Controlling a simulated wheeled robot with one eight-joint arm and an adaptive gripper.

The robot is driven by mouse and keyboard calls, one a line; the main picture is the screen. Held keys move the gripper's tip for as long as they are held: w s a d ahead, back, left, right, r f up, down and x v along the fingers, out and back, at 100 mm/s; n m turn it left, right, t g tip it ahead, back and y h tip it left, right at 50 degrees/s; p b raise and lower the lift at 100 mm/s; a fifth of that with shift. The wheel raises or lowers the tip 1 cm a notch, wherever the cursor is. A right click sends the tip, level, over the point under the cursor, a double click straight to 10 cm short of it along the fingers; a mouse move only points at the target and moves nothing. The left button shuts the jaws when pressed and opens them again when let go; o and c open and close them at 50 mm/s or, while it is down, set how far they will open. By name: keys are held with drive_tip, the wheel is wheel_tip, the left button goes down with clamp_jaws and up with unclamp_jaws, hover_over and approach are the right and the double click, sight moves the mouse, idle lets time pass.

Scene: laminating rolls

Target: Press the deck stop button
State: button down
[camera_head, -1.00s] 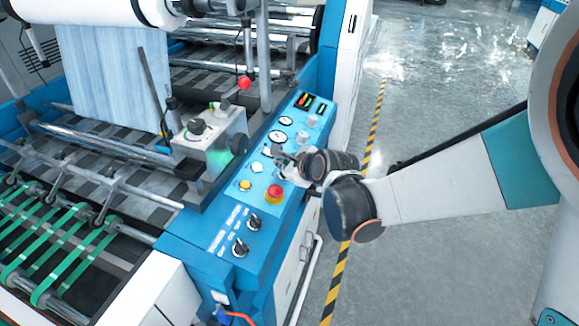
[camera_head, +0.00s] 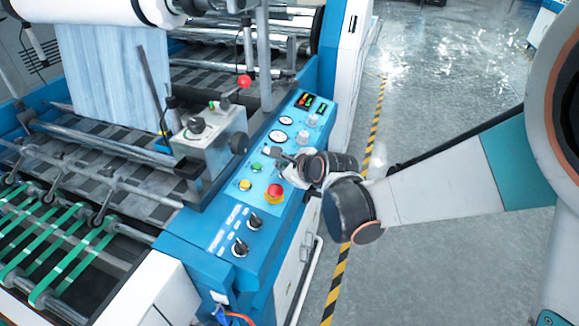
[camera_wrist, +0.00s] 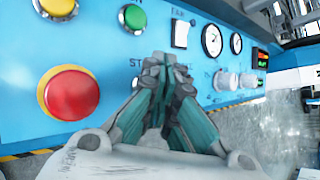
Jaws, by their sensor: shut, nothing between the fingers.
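The blue control panel (camera_head: 228,236) carries a green button (camera_head: 256,167), a yellow button (camera_head: 245,185) and a red mushroom button (camera_head: 275,192) on a yellow collar. In the wrist view the red button (camera_wrist: 72,94), green button (camera_wrist: 132,18) and yellow button (camera_wrist: 58,6) are left of my gripper (camera_wrist: 166,62). A label beginning "ST" is partly covered by the fingers, and whatever lies behind them is hidden. My gripper is shut and empty, its tips at or very near the panel face; contact cannot be told. It also shows in the head view (camera_head: 274,155).
Gauges (camera_wrist: 212,40), a white switch (camera_wrist: 181,33) and pale knobs (camera_wrist: 225,80) are right of the fingers in the wrist view. Black rotary knobs (camera_head: 241,247) sit at the panel's near end. A grey box (camera_head: 212,140) stands left of the panel. The floor (camera_head: 440,80) at right is clear.

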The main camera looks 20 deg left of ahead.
drive_tip(key=shift+r, duration=0.15)
drive_tip(key=shift+d+r+p, duration=0.2)
drive_tip(key=shift+r+p, duration=0.4)
drive_tip(key=shift+r, duration=0.1)
drive_tip(key=r+p, duration=0.1)
drive_tip(key=r, duration=0.1)
drive_tip(key=d+r+p, duration=0.1)
drive_tip(key=r+p, duration=0.1)
drive_tip(key=shift+r, duration=0.4)
drive_tip(key=shift+d, duration=0.1)
idle(0.7)
